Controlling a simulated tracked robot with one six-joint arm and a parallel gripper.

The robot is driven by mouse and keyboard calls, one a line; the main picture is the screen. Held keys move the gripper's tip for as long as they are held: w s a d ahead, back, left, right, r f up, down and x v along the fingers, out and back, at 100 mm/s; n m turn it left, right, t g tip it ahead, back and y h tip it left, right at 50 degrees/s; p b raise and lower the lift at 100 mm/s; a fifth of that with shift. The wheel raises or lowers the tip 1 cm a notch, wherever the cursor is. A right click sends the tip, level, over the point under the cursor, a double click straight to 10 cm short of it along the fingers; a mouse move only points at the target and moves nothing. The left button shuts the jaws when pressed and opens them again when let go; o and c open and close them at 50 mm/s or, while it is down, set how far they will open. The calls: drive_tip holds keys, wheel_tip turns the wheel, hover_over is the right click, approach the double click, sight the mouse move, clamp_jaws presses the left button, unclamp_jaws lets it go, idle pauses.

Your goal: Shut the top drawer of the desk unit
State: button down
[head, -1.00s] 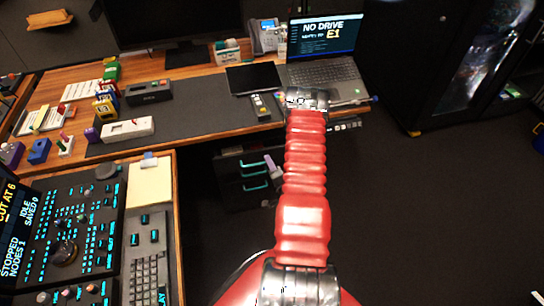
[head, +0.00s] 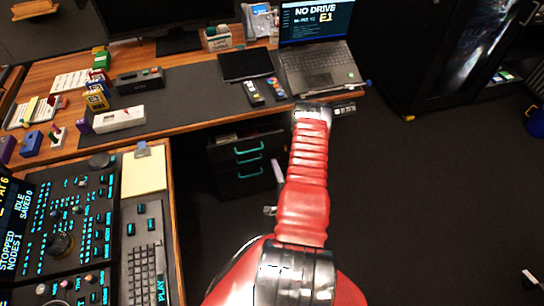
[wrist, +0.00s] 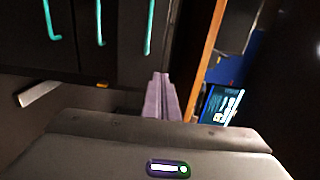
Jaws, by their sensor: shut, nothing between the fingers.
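The desk unit (head: 224,170) is a dark drawer block under the wooden desk, with teal handles. The top drawer's handle (head: 247,149) is the uppermost one. Small light and reddish items seem to show above that drawer, which looks partly out; how far is unclear. In the wrist view the unit appears turned sideways, and the top drawer's handle (wrist: 150,28) is the one nearest the wood edge. My gripper (wrist: 161,76) is shut and empty, its pale purple fingers below that handle in the picture. In the head view my gripper (head: 278,172) is mostly hidden by my arm, right of the unit.
The wooden desk edge (head: 200,128) overhangs the unit. A laptop (head: 318,65), tablet and remote lie on the desk above. A console (head: 60,235) stands at left.

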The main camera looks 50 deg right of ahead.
sight(264, 136)
drive_tip(key=x, duration=1.3)
drive_tip(key=shift+w+d, duration=0.1)
drive_tip(key=shift+d, duration=0.05)
